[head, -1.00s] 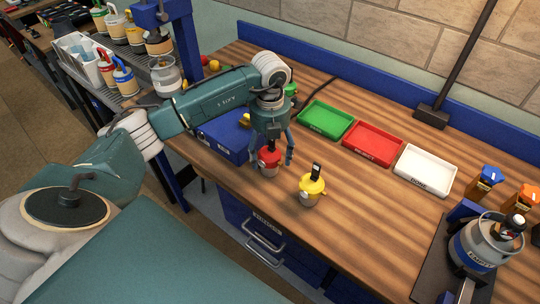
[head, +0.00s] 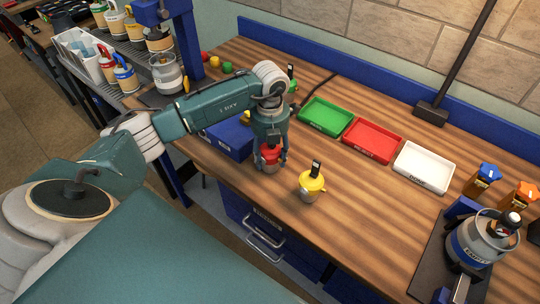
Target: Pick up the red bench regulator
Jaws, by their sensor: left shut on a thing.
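The red bench regulator (head: 270,155), a red-topped piece with a grey lower body, stands on the wooden workbench near its front edge. My left gripper (head: 270,160) points down over it and is shut on it, one finger on each side. The fingers and palm hide part of its top. I cannot tell whether its base touches the bench. My right gripper is not in view.
A yellow regulator (head: 312,186) stands close on the right. A blue box (head: 229,140) sits close on the left. Green (head: 326,117), red (head: 372,141) and white (head: 424,169) trays line the back. A grey canister (head: 482,240) stands at the right.

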